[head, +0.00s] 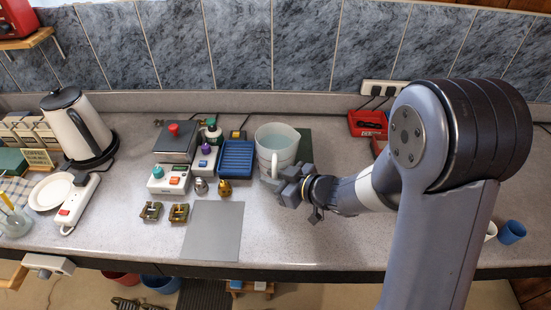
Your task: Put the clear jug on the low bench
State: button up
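A clear jug (279,138) with a pale bluish tint stands upright on the grey speckled worktop, its handle facing the front. My gripper (281,180) is low at the jug's front right, close to the lower end of the handle. From this angle I cannot tell whether its fingers touch the handle or how wide they are apart. A small wooden piece (263,292) shows on the floor below the worktop's front edge, with blue items on it. It may be the low bench; most of it is hidden by the worktop.
Left of the jug are a blue tray (236,158), switch boxes, small brass pieces and a grey mat (213,231). A kettle (77,125), plate and power strip (78,205) stand farther left. Red boxes (367,124) and a blue cup (512,232) are to the right.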

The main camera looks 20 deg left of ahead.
jog(key=shift+w+a+f, duration=0.2)
jog(key=shift+a+f, duration=0.05)
jog(key=shift+a, duration=0.35)
jog(key=shift+c, duration=0.4)
grip_shut()
jog(key=shift+r, duration=0.1)
